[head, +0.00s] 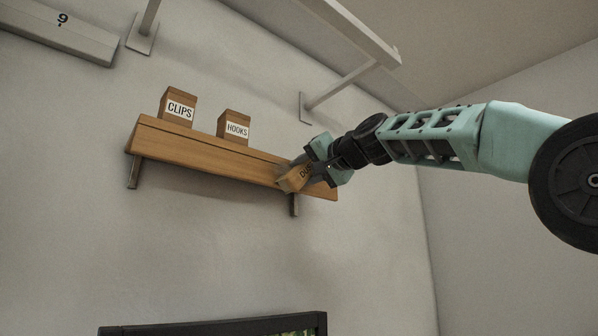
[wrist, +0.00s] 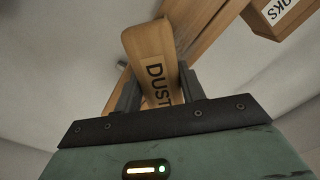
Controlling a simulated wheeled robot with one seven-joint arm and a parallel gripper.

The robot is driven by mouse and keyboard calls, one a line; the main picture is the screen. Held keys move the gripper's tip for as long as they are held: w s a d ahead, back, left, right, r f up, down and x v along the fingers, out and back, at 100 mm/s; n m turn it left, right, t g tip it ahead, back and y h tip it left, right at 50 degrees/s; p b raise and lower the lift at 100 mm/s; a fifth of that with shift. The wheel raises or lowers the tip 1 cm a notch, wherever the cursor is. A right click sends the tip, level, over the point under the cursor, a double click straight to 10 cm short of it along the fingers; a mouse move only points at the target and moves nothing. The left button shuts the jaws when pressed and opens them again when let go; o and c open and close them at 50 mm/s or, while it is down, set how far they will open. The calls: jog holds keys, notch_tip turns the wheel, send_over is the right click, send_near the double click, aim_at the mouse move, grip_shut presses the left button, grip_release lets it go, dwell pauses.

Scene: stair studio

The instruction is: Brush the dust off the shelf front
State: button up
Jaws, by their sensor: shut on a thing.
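A wooden wall shelf (head: 205,155) hangs on brackets, its long front edge facing me. A wooden brush block with a DUST label (head: 293,179) is in my gripper (head: 322,166), at the right end of the shelf front. In the wrist view the same block (wrist: 150,45) sits between the two dark fingers of my gripper (wrist: 155,92), which are shut on it. The block overlaps the shelf front in the picture; I cannot tell whether it touches. No distinct dust can be made out on the shelf front.
A CLIPS box (head: 178,106) and a HOOKS box (head: 234,127) stand on the shelf's left and middle. A pale handrail (head: 350,30) runs above on brackets. A dark-framed picture (head: 215,325) is below. The wall between is clear.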

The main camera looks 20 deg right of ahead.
jog(key=shift+w+d, duration=0.4)
jog(key=shift+d, duration=0.8)
jog(key=shift+w+d, duration=0.4)
jog(key=shift+d, duration=0.8)
jog(key=shift+w+d, duration=0.4)
jog(key=shift+d, duration=0.8)
jog(key=shift+a, duration=0.1)
jog(key=shift+s+a+b, duration=0.2)
jog(key=shift+s+a, duration=0.15)
jog(key=shift+a, duration=0.5)
jog(key=shift+s+a+b, duration=0.2)
jog(key=shift+s+a, duration=0.1)
jog(key=shift+a, duration=0.5)
jog(key=shift+s+a, duration=0.2)
jog(key=shift+a, duration=0.45)
jog(key=shift+s+a, duration=0.15)
jog(key=shift+a, duration=0.45)
jog(key=shift+s+a+p, duration=0.4)
jog(key=shift+a+p, duration=0.1)
jog(key=shift+a, duration=0.8)
jog(key=shift+s+a+p, duration=0.4)
jog(key=shift+a+p, duration=0.1)
jog(key=shift+a, duration=0.85)
jog(key=shift+s+a+p, duration=0.4)
jog(key=shift+a+p, duration=0.1)
jog(key=shift+a, duration=0.8)
jog(key=b+v, duration=0.2)
jog(key=v, duration=0.4)
jog(key=shift+b, duration=0.35)
jog(key=shift+s, duration=0.1)
